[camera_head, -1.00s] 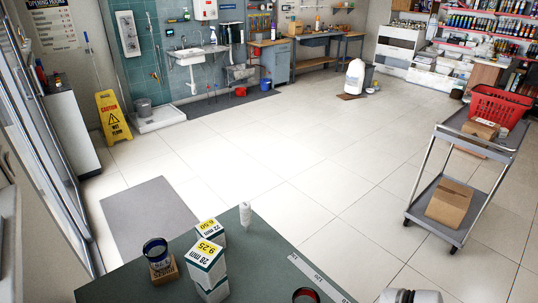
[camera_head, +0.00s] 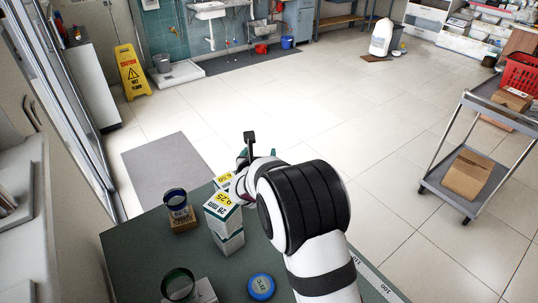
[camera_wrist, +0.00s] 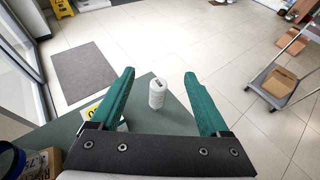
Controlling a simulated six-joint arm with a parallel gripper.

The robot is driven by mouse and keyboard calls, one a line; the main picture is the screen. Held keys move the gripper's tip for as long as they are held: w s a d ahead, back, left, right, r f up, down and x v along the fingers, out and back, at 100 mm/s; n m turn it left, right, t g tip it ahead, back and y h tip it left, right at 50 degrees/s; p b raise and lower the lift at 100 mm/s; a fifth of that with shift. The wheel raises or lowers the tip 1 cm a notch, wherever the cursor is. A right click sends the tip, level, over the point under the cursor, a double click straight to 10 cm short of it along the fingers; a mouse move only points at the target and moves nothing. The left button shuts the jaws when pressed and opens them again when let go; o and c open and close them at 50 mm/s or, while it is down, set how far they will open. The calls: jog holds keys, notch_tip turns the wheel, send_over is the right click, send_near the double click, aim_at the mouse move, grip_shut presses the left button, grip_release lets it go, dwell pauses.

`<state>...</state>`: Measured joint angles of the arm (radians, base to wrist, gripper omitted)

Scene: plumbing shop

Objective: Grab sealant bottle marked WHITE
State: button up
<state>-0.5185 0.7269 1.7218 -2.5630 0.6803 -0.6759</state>
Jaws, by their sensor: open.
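A small white bottle (camera_wrist: 157,93) stands upright near the far edge of the green table (camera_wrist: 172,105) in the wrist view. Its dark marking is too small to read. My gripper (camera_wrist: 158,78) has its two teal fingers spread wide, and the bottle appears between them in the picture, with nothing held. In the head view my gripper (camera_head: 248,156) is over the far part of the table, and my arm hides the bottle.
A blue-rimmed jar (camera_head: 175,200) sits on a small brown box (camera_head: 182,222). A blue lid (camera_head: 261,286) and a dark ring (camera_head: 178,284) are nearer. A trolley (camera_head: 480,140) stands at right.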

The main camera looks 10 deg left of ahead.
notch_tip(320, 180, down, 7)
jog(key=x, duration=0.7)
jog(key=shift+w+d, duration=0.15)
jog(key=shift+w, duration=0.1)
jog(key=shift+r, duration=0.1)
grip_shut()
